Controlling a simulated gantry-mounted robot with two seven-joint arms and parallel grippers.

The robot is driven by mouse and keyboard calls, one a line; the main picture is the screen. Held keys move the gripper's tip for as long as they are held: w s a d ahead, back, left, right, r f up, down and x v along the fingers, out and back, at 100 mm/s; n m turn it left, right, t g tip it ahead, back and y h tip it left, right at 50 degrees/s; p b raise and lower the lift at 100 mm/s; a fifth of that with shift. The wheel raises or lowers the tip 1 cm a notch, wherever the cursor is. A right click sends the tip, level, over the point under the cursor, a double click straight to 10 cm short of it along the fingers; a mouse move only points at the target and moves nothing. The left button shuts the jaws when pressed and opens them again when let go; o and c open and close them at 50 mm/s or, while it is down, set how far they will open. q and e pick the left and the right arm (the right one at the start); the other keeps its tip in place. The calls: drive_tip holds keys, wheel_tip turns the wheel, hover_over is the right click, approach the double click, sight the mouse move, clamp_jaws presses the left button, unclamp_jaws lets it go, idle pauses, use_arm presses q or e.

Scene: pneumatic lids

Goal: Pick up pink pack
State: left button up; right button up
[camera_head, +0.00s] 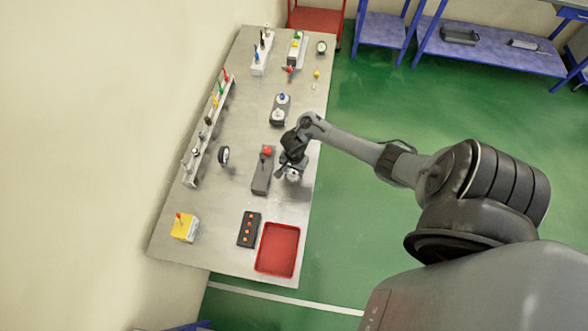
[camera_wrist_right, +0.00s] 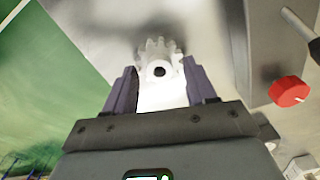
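I cannot make out a pink pack in either view. My right gripper (camera_head: 292,164) is over the right edge of the table, beside a grey box with a red knob. A pale round part (camera_head: 293,175) shows just below it. In the right wrist view my right gripper (camera_wrist_right: 162,85) has its two dark fingers wide apart. A white toothed part (camera_wrist_right: 158,52) with a dark hole lies between and beyond the fingertips. Glare hides whether the fingers touch it. My left gripper is not in view.
On the table (camera_head: 215,215) stand a grey box with a red knob (camera_head: 267,151), a black block with orange buttons (camera_head: 248,230), a red tray (camera_head: 277,250), a yellow box (camera_head: 184,228) and a rack of coloured parts (camera_head: 208,130). Blue shelves (camera_head: 490,50) stand at the back.

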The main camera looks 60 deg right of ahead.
sight(294, 171)
drive_tip(key=shift+r, duration=0.3)
wheel_tip(294, 171, up, 11)
drive_tip(key=p, duration=0.6)
drive_tip(key=s+a+r+n+t, duration=0.1)
drive_tip(key=a+r+n, duration=0.2)
drive_tip(key=a+n, duration=0.2)
drive_tip(key=s+a+r+n+t, duration=0.1)
drive_tip(key=a+r+n, duration=0.2)
drive_tip(key=a+n, duration=0.2)
drive_tip(key=s+a+r+n+t+h, duration=0.1)
drive_tip(key=a+r+n, duration=0.2)
drive_tip(key=a+n, duration=0.2)
drive_tip(key=a+p, duration=0.1)
drive_tip(key=a, duration=0.2)
drive_tip(key=shift+s+a+t, duration=0.3)
drive_tip(key=shift+s+a, duration=0.05)
drive_tip(key=shift+o, duration=0.9)
drive_tip(key=s+a+r+n+y, duration=0.1)
drive_tip(key=s+a+r+n, duration=0.2)
drive_tip(key=s+r, duration=0.3)
drive_tip(key=shift+a+r+n, duration=0.35)
drive_tip(key=shift+r+n, duration=0.45)
drive_tip(key=shift+r, duration=0.1)
drive_tip(key=shift+f, duration=0.1)
